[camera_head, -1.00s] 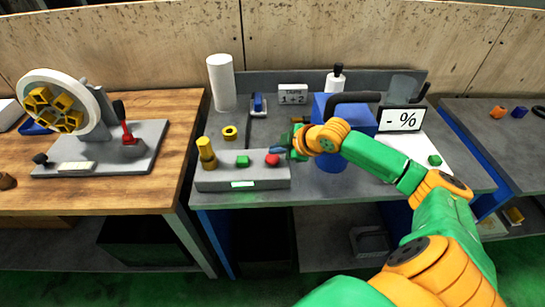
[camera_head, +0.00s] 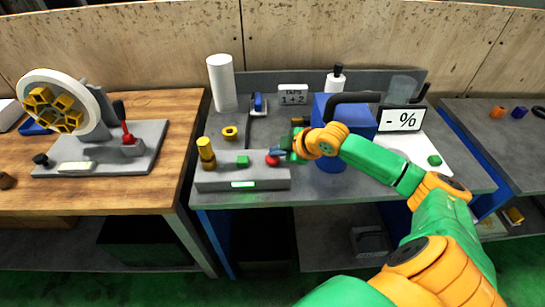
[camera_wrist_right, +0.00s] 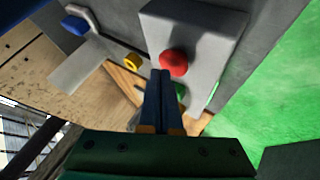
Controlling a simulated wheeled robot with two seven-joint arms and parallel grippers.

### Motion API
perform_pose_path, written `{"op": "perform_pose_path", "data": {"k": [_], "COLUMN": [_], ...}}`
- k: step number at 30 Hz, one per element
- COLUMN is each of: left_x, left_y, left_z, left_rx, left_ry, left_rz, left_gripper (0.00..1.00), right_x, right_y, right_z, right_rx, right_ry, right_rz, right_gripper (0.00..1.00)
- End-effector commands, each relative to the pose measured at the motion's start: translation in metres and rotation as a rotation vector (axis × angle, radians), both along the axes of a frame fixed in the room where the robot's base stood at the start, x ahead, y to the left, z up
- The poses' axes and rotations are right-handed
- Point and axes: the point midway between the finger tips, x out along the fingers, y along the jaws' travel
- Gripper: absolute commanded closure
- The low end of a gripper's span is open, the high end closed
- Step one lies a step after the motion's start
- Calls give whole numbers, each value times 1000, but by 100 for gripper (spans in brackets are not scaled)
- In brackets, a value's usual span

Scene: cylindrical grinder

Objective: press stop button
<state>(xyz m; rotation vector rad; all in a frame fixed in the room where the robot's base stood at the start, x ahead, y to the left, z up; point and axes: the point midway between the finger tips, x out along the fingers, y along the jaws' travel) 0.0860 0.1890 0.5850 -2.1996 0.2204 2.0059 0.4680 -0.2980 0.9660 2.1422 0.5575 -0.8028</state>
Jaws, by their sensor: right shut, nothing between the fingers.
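The red button (camera_head: 272,161) is on the right end of the grey control box (camera_head: 215,184) on the middle table. A green button (camera_head: 242,161) is left of it. My right gripper (camera_head: 277,153) is shut and empty. Its fingertips overlap the upper right of the red button in the head view. In the right wrist view the red button (camera_wrist_right: 174,62) is just beyond the fingertips (camera_wrist_right: 160,74); I cannot tell whether they touch. The green button (camera_wrist_right: 181,91) is partly hidden behind the fingers there. My left gripper is not in view.
A yellow ring (camera_head: 230,133) lies behind the box. A blue block-like machine part (camera_head: 330,108) stands close beside my right gripper. A white cylinder (camera_head: 221,83) stands at the back left.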

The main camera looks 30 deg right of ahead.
Motion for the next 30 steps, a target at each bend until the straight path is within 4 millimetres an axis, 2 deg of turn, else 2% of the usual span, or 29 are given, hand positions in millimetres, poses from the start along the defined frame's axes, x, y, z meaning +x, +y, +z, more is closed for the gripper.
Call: {"op": "perform_pose_path", "data": {"k": [30], "left_x": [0], "left_y": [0], "left_z": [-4], "left_rx": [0], "left_ry": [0], "left_rz": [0], "left_gripper": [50], "right_x": [0], "right_y": [0], "right_z": [-9], "right_rx": [-1], "right_ry": [1], "right_rz": [-1], "right_gripper": [100]}}
